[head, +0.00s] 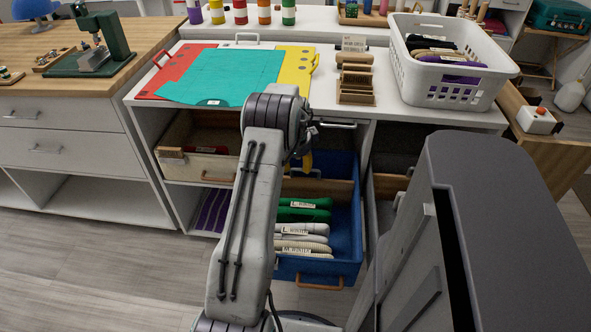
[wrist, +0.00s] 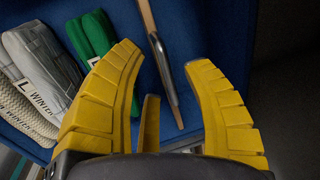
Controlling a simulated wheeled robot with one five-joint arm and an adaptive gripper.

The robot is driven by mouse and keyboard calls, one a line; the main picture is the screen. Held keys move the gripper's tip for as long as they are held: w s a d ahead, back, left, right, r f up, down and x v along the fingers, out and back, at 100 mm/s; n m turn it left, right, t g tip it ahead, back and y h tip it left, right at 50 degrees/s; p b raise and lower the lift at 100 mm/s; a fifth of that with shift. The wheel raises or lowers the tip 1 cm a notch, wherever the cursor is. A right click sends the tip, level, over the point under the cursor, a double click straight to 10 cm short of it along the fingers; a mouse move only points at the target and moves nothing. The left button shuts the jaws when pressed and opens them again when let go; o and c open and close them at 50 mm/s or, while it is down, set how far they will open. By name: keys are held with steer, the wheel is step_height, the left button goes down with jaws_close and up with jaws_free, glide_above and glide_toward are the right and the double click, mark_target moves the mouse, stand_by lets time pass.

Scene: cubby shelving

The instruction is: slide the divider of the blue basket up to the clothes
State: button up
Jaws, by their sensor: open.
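The blue basket (head: 351,225) is pulled out below the counter. Folded clothes (head: 303,229), green, white and cream with winter labels, stand in its front part. They show at the left in the wrist view (wrist: 45,75). The divider (wrist: 148,16), a thin plate with a wooden edge and a metal-looking strip, stands behind the green clothes with a gap between. My gripper (wrist: 165,55) is open above the basket. In the wrist view the divider lies between its yellow fingers; I cannot tell whether they touch it. My arm hides part of the basket in the head view.
A beige drawer (head: 195,165) is left of the basket, with purple items below. A large grey body fills the right foreground.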

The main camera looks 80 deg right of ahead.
steer(key=shift+d+f, duration=0.25)
steer(key=shift+f, duration=1.05)
steer(key=shift+o, duration=0.3)
jaws_close()
steer(key=shift+a, duration=0.1)
